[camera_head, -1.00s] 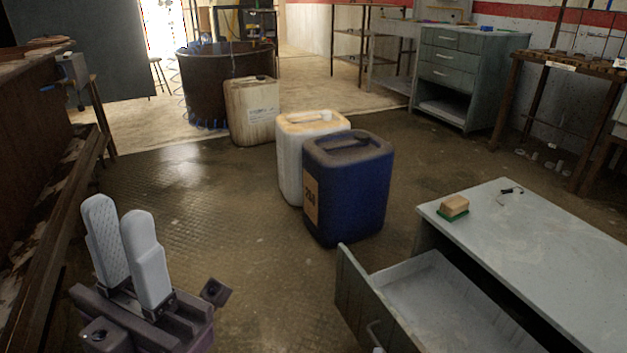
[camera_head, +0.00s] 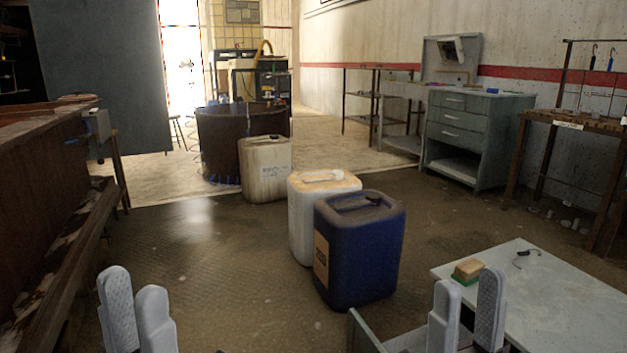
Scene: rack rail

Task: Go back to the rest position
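My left gripper (camera_head: 137,310) is at the bottom left, its two grey fingers pointing up with a narrow gap between them, holding nothing. My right gripper (camera_head: 466,312) is at the bottom right, fingers up with a small gap and nothing between them. It stands in front of the grey drawer cabinet (camera_head: 560,315), above or near its drawer front (camera_head: 363,335); the drawer's inside is mostly hidden. A sponge-like block with a tan top and green base (camera_head: 468,271) lies on the cabinet top, behind my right gripper in the picture.
A blue canister (camera_head: 360,250), a white canister (camera_head: 308,222) and a beige canister (camera_head: 265,170) stand on the floor ahead. A dark tub (camera_head: 222,150) is behind them. A wooden bench (camera_head: 40,220) runs along the left. Floor between bench and canisters is clear.

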